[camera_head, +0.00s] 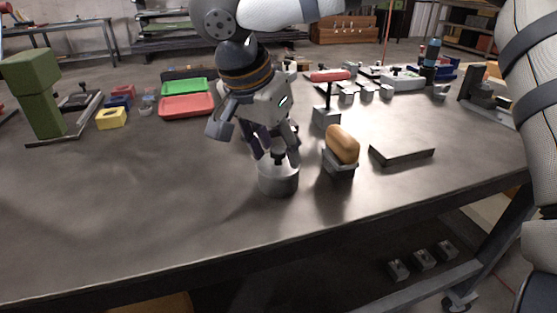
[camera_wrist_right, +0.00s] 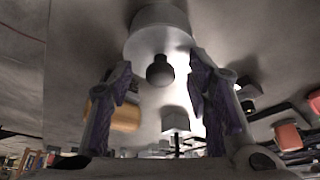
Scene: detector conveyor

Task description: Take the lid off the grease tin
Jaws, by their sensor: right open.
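The grease tin (camera_head: 278,184) is a short grey metal cylinder standing upright on the table. Its lid (camera_head: 268,168) is on top, with a dark round knob (camera_head: 278,158). My right gripper (camera_head: 277,157) points down over the lid, fingers open on either side of the knob and not closed on it. In the right wrist view, the knob (camera_wrist_right: 160,70) shows between the two spread fingers, with the pale lid (camera_wrist_right: 158,42) and the tin (camera_wrist_right: 160,14) beyond. The fingers hide part of the lid in the head view. My left gripper is not in view.
Close right of the tin, a tan rounded piece (camera_head: 342,144) sits on a grey block. A dark flat plate (camera_head: 402,153) lies further right. Red (camera_head: 187,105) and green trays lie back left. The table front left is clear.

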